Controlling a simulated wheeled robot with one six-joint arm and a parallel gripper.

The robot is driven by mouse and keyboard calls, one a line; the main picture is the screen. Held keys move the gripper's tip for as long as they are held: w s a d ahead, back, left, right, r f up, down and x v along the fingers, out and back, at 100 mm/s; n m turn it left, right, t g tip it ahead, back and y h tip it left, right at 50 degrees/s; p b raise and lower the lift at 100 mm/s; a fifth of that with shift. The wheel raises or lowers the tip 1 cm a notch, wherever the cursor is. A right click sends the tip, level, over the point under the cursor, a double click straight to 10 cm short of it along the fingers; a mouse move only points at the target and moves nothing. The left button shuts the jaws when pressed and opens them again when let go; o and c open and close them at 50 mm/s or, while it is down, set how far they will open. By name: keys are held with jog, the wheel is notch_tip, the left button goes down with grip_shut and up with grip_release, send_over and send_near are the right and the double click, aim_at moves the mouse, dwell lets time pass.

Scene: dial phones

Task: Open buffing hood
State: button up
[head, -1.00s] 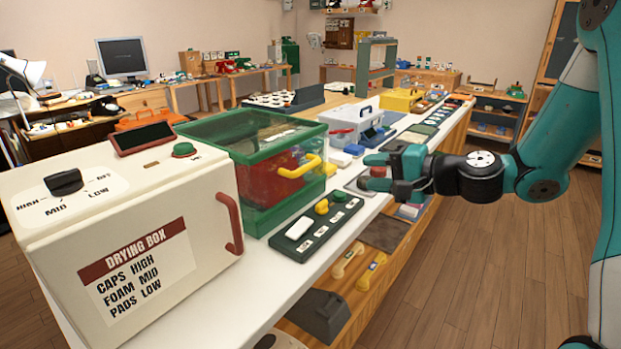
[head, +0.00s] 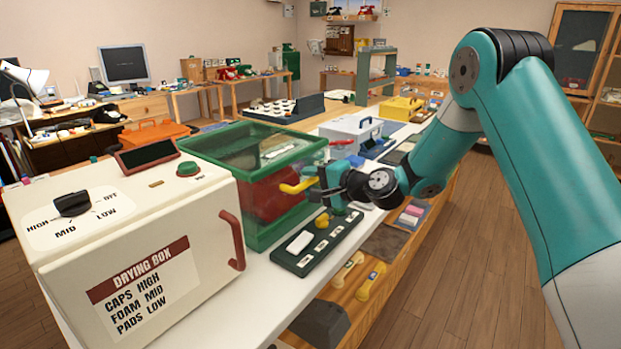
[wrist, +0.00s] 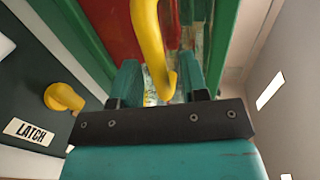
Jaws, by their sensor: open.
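The buffing hood is a green-framed box with clear panels (head: 252,147) and a red inside, standing right of the drying box. Its yellow handle (head: 297,187) sticks out from the front. My gripper (head: 318,180) is at the handle's right end. In the wrist view the yellow handle (wrist: 148,40) reaches down between the two open fingers of my gripper (wrist: 160,82). I cannot tell whether the fingers touch it. A yellow knob (wrist: 62,97) stands by a LATCH label (wrist: 28,131) on the dark panel.
The cream drying box (head: 130,235) stands close on the left. A dark control strip (head: 312,245) lies in front of the hood, under my gripper. The floor (head: 440,270) at right is clear.

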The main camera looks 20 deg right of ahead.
jog(key=shift+w+a, duration=0.2)
jog(key=shift+w, duration=0.05)
